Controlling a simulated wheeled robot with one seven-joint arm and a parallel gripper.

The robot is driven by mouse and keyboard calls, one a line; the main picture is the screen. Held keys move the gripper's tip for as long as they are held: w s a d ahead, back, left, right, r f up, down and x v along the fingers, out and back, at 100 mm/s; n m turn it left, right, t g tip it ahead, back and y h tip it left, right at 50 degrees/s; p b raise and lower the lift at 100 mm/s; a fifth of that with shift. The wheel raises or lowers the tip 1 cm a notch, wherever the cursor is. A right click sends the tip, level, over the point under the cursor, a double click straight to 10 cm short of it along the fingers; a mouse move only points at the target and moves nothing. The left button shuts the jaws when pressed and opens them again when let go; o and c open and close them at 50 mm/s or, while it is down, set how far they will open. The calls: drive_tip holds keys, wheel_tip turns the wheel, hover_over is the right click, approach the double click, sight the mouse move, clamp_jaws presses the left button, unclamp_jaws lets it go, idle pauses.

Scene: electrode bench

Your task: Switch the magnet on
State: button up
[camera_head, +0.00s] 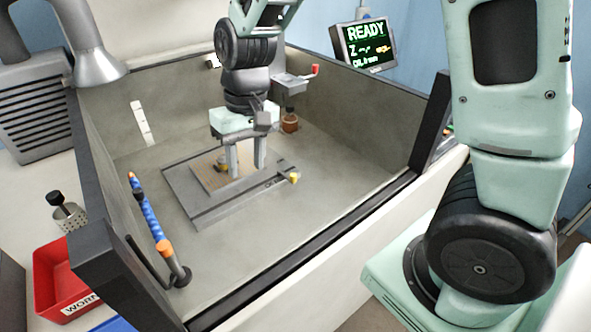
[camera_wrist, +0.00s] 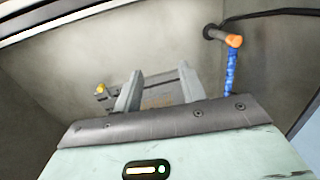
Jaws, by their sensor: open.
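A flat grey block (camera_head: 222,208) lies on the tank floor, with a brownish square (camera_head: 206,178) on its top; this may be the magnet. A short lever with a yellow knob (camera_head: 294,178) sticks out at its right end. The knob also shows left of the fingers in the wrist view (camera_wrist: 101,88). My gripper (camera_head: 247,168) is open, fingers pointing down over the block, left of the yellow knob and apart from it. In the wrist view my gripper (camera_wrist: 159,88) has nothing between its fingers. The fingers hide part of the block.
The tank has high walls with a dark rim (camera_head: 318,239). A blue jointed hose (camera_head: 146,214) stands at the left front. A red-handled fitting (camera_head: 314,70) is on the back wall. A screen (camera_head: 366,43) reads READY. A red bin (camera_head: 52,287) stands outside.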

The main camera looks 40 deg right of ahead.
drive_tip(key=w+d+f+m, duration=0.2)
drive_tip(key=w+d+m, duration=0.1)
drive_tip(key=w+d, duration=0.45)
drive_tip(key=m+h+p, duration=0.1)
drive_tip(key=m+h, duration=0.1)
hover_over(293, 174)
drive_tip(key=f, duration=0.2)
wheel_tip(293, 174, down, 17)
drive_tip(key=p, duration=0.4)
drive_tip(key=shift+s, duration=0.1)
clamp_jaws()
